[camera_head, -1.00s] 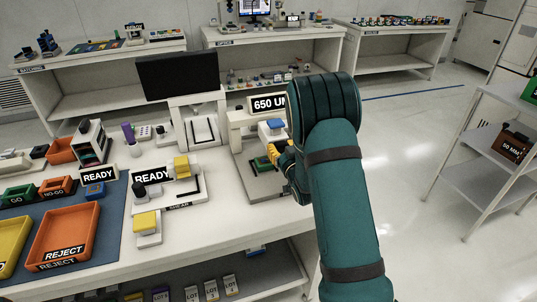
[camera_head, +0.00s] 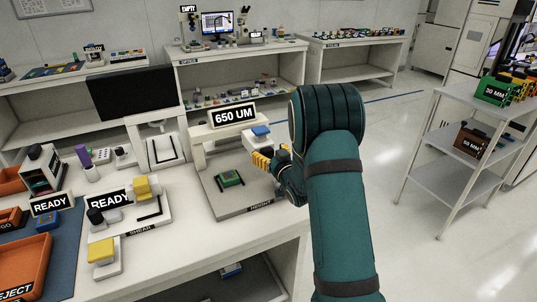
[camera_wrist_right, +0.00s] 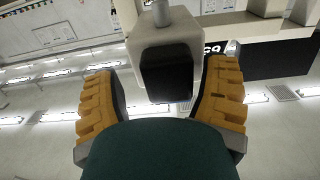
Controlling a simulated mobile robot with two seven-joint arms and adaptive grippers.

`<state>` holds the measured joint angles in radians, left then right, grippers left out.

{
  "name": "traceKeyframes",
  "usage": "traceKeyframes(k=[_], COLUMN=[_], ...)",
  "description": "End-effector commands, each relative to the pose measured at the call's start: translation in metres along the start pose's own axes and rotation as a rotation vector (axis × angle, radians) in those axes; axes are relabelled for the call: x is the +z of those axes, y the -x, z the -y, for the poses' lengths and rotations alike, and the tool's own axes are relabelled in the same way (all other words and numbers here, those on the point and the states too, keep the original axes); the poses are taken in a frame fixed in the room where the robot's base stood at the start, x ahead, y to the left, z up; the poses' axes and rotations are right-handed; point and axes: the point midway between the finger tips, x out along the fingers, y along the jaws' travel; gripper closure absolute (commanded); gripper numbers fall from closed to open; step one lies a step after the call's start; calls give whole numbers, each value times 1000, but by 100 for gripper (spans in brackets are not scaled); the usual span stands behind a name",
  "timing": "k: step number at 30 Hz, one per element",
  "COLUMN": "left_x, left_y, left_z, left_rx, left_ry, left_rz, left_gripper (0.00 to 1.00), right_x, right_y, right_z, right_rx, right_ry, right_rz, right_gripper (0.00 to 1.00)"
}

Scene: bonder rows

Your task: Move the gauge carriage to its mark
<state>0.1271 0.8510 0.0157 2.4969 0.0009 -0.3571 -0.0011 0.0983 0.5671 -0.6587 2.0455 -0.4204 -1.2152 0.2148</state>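The height gauge stands on the bench with a grey base plate (camera_head: 248,198) and a sign reading 650 UM (camera_head: 233,114). Its carriage (camera_head: 261,131), a pale block with a blue top, sits below and right of the sign. A green part (camera_head: 230,178) lies on the plate. My right gripper (camera_head: 263,158) is at the carriage, its yellow fingers just below the blue top. Any mark is not discernible. My left gripper is not in view.
Left of the gauge are a shear station with a READY sign (camera_head: 110,198), a dark monitor (camera_head: 133,92) and an orange reject tray (camera_head: 22,262). A grey shelf cart (camera_head: 450,147) stands right, across open floor. My right arm hides the gauge's right side.

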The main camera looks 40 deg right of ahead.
Motion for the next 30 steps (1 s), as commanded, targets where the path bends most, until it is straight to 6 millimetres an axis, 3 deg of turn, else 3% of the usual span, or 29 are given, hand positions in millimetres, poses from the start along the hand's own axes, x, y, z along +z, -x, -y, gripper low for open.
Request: traceKeyframes(k=[8, 21, 30], left_x=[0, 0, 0], left_y=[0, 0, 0], left_z=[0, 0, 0], left_rx=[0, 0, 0], left_ry=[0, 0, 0], left_rz=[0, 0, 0], left_gripper=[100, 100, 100], right_x=[1, 0, 0], right_y=[7, 88, 119], right_z=[1, 0, 0], right_rx=[-2, 0, 0], right_ry=[-2, -2, 0], right_rz=[2, 1, 1], right_gripper=[27, 27, 27])
